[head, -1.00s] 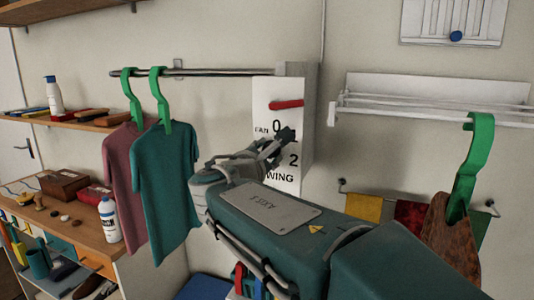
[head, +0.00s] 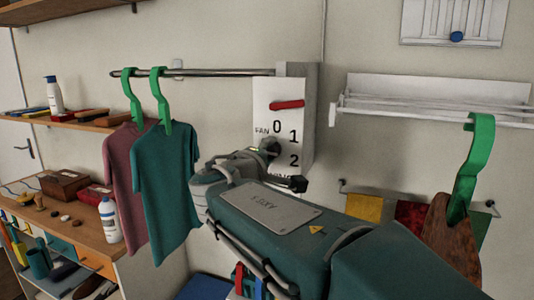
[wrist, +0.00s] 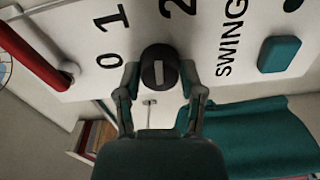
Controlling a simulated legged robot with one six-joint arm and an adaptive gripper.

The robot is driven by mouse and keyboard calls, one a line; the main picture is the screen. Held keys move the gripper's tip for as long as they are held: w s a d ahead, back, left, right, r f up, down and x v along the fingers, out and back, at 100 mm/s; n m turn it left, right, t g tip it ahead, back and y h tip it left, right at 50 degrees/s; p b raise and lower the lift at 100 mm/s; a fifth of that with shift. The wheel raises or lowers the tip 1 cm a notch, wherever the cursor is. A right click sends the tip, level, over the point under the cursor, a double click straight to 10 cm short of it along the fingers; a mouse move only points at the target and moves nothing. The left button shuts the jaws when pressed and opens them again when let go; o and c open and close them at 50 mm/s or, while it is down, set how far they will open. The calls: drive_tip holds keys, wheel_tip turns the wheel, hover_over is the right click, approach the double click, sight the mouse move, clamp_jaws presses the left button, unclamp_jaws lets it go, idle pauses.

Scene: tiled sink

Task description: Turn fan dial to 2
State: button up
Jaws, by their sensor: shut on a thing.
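The fan dial (wrist: 158,70) is a dark round knob with a pale bar on its face, on a white panel (wrist: 80,85) printed 0, 1, 2 and SWING. In the wrist view the bar stands near upright, roughly toward the 2 side; which end is the pointer I cannot tell. My gripper (wrist: 160,80) is shut on the dial, one finger on each side.
A teal button (wrist: 288,54) sits beside SWING. Two shirts (head: 168,185) hang left of my arm on a rail (head: 215,73).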

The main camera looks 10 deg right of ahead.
drive_tip(key=shift+f+m, duration=0.15)
drive_tip(key=shift+m, duration=1)
drive_tip(key=shift+f+m, duration=0.1)
drive_tip(key=shift+m, duration=1.05)
drive_tip(key=o, duration=1.2)
drive_tip(key=shift+w, duration=0.1)
drive_tip(key=shift+r, duration=0.1)
drive_tip(key=v, duration=1.2)
